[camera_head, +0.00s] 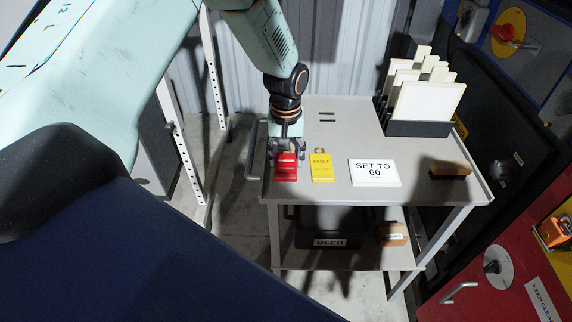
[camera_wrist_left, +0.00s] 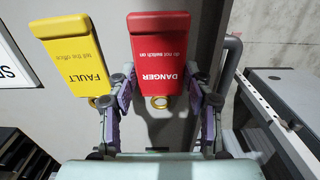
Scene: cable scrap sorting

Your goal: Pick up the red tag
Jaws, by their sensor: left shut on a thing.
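The red tag (camera_head: 286,170) with "DANGER" lettering is at the left end of the grey cart's top (camera_head: 330,130). My left gripper (camera_head: 287,150) is over its upper end from above. In the left wrist view the red tag (camera_wrist_left: 160,60) sits between the two fingers of the left gripper (camera_wrist_left: 163,90), which is shut on it near its lettered end. A brass eyelet shows at that end. I cannot tell whether the tag is lifted off the cart. My right gripper is not in view.
A yellow "FAULT" tag (camera_head: 321,168) lies close to the right of the red tag. A white "SET TO 60" sign (camera_head: 374,172), a wooden brush (camera_head: 450,169) and a rack of panels (camera_head: 428,103) are further right. A "USED" bin (camera_head: 328,230) is on the lower shelf.

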